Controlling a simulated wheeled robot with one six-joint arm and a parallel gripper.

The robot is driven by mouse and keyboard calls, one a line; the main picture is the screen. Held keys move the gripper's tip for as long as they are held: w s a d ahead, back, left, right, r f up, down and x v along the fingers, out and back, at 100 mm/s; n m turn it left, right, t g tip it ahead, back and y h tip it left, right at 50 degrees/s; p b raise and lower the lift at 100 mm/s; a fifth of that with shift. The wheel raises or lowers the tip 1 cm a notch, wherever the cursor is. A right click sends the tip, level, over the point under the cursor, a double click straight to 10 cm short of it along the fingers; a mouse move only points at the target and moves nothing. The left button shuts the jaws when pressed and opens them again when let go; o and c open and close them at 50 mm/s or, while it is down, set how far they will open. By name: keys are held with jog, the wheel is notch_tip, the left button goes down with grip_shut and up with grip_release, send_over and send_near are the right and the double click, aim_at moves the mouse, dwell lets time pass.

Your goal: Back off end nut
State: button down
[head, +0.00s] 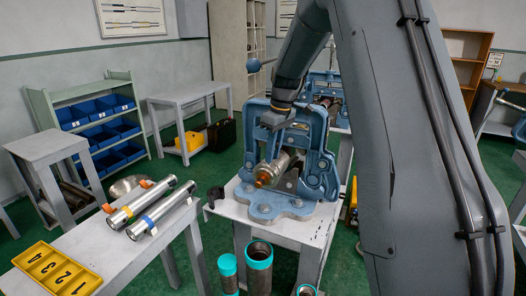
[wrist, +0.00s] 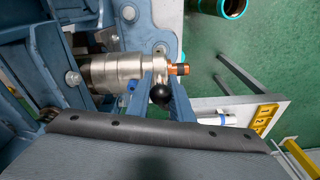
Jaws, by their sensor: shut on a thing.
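A steel cylinder (head: 279,166) with a copper-coloured tip (head: 263,180) is held in the blue pipe vise (head: 318,172) on a grey stand. In the wrist view the cylinder (wrist: 114,72) lies level, its copper tip (wrist: 180,69) pointing right. The end nut (wrist: 160,56) appears to be the steel end piece just behind that tip. My gripper (wrist: 163,78) has its blue-grey fingers at this end piece and is shut on it. A black ball knob (wrist: 160,95) partly covers the fingers. In the head view the fingertips are hard to make out.
Two steel cylinders (head: 150,208) lie on a grey table at left, beside a yellow numbered tray (head: 57,270). Teal-ended pipes (head: 259,254) stand in front of the vise stand. A shelf with blue bins (head: 100,128) is behind. Green floor is open between the tables.

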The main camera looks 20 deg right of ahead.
jog(key=c, duration=1.8)
grip_release()
jog(key=shift+c, duration=0.2)
jog(key=shift+r, duration=0.1)
jog(key=shift+s+d+r+b, duration=0.15)
jog(key=shift+r+b, duration=0.15)
jog(key=shift+r, duration=0.95)
jog(key=shift+s+d+r+b, duration=0.1)
jog(key=shift+d+r+b, duration=0.15)
jog(key=shift+r, duration=1.05)
jog(key=shift+s+d+r+b, duration=0.1)
jog(key=shift+r+b, duration=0.25)
jog(key=shift+r, duration=0.9)
jog(key=shift+c, duration=0.4)
